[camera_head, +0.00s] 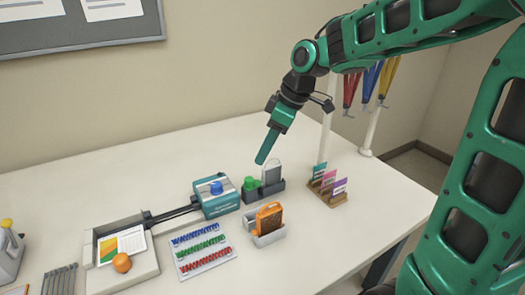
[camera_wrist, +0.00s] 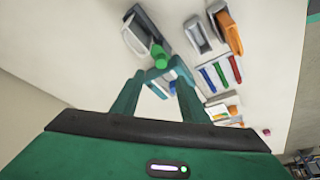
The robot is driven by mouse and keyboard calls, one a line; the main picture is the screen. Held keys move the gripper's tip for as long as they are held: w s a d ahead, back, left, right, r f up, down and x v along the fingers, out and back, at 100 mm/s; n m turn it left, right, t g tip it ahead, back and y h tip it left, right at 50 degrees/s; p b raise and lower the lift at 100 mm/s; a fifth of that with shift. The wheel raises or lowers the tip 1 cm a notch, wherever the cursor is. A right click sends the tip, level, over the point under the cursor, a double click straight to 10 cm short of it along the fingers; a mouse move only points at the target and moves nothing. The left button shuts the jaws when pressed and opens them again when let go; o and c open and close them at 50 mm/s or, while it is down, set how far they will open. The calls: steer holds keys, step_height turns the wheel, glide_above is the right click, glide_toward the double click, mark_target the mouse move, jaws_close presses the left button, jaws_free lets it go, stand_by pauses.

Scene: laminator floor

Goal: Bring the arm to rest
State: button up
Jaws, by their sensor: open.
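My arm reaches in from the right in the head view, bent downward at the wrist. My gripper (camera_head: 263,158) points down and hangs above the table, over the area of the dark holder. In the wrist view, the two teal fingers of my gripper (camera_wrist: 158,73) stand apart with nothing held between them. Beyond the fingertips is a green item (camera_wrist: 158,55), which also shows in the head view (camera_head: 251,183) at the dark holder (camera_head: 270,188). My gripper appears clear of it, though the exact height is hard to tell.
The table (camera_head: 120,190) bears a blue laminator (camera_head: 216,197), a tray (camera_head: 148,268) with a sheet and orange ball, a coil board (camera_head: 205,262), an orange item (camera_head: 268,216) at a grey holder, and a card stand (camera_head: 328,190). Lanyards (camera_head: 370,82) hang behind my arm. The back left is bare.

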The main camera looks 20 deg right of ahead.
steer(key=s+d+f+m+h, duration=0.2)
steer(key=s+d+m, duration=0.6)
steer(key=s+d, duration=0.4)
steer(key=s+d+f+m+g, duration=0.1)
steer(key=s+d+m, duration=0.3)
steer(key=s, duration=0.4)
steer(key=s+d+f+m+g+h, duration=0.1)
steer(key=s+d+f+m, duration=0.2)
steer(key=s, duration=0.5)
steer(key=d+m, duration=0.1)
steer(key=m, duration=0.1)
steer(key=shift+d+m+g, duration=0.25)
steer(key=shift+m+g, duration=0.05)
steer(key=shift+m, duration=0.1)
steer(key=shift+w+f+h, duration=0.3)
steer(key=shift+w, duration=0.3)
steer(key=shift+c, duration=0.2)
